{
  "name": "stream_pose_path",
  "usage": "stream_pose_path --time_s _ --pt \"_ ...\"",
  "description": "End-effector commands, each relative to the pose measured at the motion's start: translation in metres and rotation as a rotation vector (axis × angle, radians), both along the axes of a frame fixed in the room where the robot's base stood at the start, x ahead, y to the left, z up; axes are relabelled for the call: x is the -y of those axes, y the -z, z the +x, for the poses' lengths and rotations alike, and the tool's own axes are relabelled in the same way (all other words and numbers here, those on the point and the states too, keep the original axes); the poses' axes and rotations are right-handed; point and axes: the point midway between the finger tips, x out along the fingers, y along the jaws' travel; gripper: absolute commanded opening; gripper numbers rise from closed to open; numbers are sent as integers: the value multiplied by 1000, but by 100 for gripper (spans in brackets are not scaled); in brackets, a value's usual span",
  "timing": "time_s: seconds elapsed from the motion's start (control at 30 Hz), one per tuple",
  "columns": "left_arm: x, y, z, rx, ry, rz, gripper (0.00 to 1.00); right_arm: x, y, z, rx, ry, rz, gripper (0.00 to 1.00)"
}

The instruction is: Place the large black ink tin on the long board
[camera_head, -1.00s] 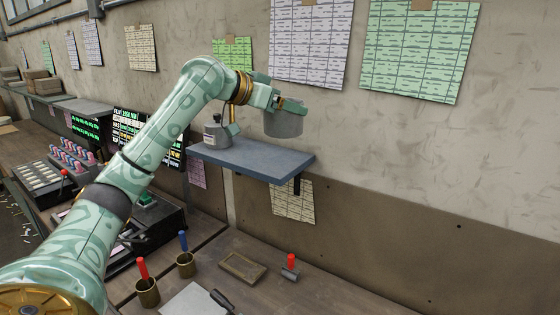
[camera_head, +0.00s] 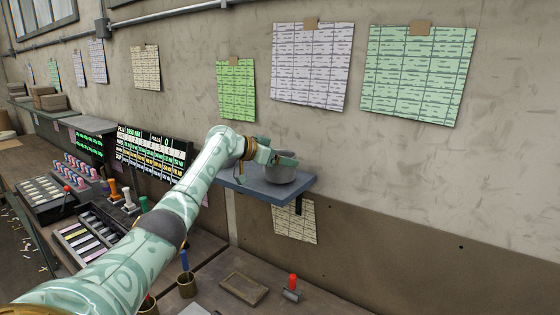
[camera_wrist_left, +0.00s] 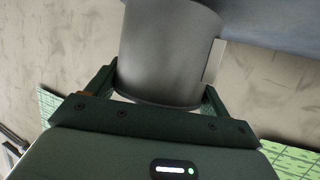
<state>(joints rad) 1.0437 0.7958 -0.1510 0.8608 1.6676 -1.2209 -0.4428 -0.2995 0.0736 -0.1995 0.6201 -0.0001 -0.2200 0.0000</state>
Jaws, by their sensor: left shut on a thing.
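My left gripper (camera_head: 276,160) is shut on a large dark grey tin (camera_head: 281,174). In the left wrist view the tin (camera_wrist_left: 165,50) sits between the two fingers (camera_wrist_left: 158,98), with a pale label edge at its right side. The tin overlaps the right part of a blue-grey board (camera_head: 262,190) fixed to the wall on a bracket. The board (camera_wrist_left: 275,22) also fills the top right of the wrist view. I cannot tell whether the tin's base touches the board. My right gripper is not in view.
My left arm hides the board's left part. Below is a bench with a wooden tray (camera_head: 243,288), a red-handled roller (camera_head: 292,288) and brass cups (camera_head: 187,284). Type cases and a lettered panel (camera_head: 155,150) stand to the left. Paper sheets (camera_head: 310,65) hang on the wall above.

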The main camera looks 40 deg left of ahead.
Motion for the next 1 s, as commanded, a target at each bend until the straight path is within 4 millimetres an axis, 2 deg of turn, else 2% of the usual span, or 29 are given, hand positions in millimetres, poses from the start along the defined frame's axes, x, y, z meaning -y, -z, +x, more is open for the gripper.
stream_pose_path --time_s 0.1,0.47,0.5,0.53,0.57,0.83,1.0 --pt "0 9 0 4 0 -2 48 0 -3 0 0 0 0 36" --pt "0 14 0 5 0 -1 48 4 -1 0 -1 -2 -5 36" --pt "0 15 0 3 0 -1 89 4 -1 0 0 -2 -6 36" --pt "0 15 0 3 0 -1 97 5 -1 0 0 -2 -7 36" --pt "0 14 0 3 0 -1 100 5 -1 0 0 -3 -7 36" --pt "0 9 0 4 -1 -1 100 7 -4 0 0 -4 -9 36" --pt "-8 3 -23 3 -2 4 100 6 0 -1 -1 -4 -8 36"
